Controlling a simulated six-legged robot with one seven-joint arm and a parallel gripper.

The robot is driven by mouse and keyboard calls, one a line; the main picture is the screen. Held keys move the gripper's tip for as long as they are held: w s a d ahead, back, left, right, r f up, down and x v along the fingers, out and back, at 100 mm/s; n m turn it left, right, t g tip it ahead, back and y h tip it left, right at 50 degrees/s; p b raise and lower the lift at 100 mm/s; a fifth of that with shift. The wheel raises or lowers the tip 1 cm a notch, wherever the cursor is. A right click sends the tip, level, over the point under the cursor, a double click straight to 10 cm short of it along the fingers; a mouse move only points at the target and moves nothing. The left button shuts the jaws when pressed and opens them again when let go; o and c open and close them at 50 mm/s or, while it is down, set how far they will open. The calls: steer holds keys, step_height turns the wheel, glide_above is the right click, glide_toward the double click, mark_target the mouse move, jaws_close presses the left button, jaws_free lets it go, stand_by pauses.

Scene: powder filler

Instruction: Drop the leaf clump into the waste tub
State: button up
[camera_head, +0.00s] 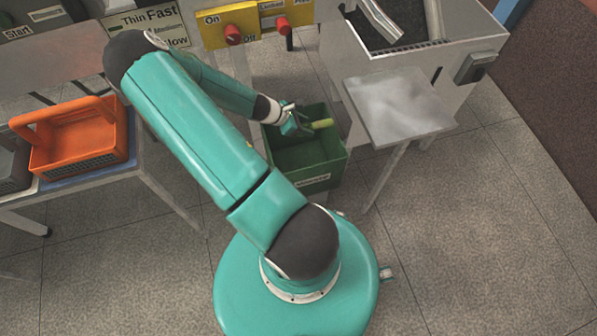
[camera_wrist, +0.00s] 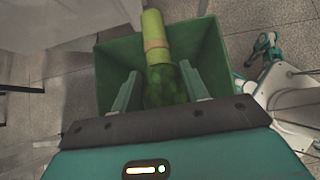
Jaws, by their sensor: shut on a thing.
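The green waste tub (camera_head: 318,173) stands on the floor below the machine, with a label on its front wall. My gripper (camera_head: 300,124) is over its open top. It is shut on the leaf clump (camera_head: 322,124), whose pale green end sticks out to the right. In the wrist view, my gripper (camera_wrist: 160,90) has a finger on each side of the clump (camera_wrist: 154,40). The clump is long, pale green at the far end, with a tan band and a darker mottled part between the fingers. The tub (camera_wrist: 112,62) lies behind it in that view.
A metal side table (camera_head: 395,105) stands right of the tub. Machine panels with red knobs (camera_head: 233,34) are behind it. An orange basket (camera_head: 80,137) sits on a bench at the left. Open floor (camera_head: 470,220) lies at the right.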

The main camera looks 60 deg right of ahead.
steer(key=o, duration=1.1)
steer(key=shift+c, duration=0.2)
steer(key=v, duration=1.3)
steer(key=shift+w+r, duration=0.25)
steer(key=shift+r, duration=0.05)
steer(key=shift+a, duration=0.15)
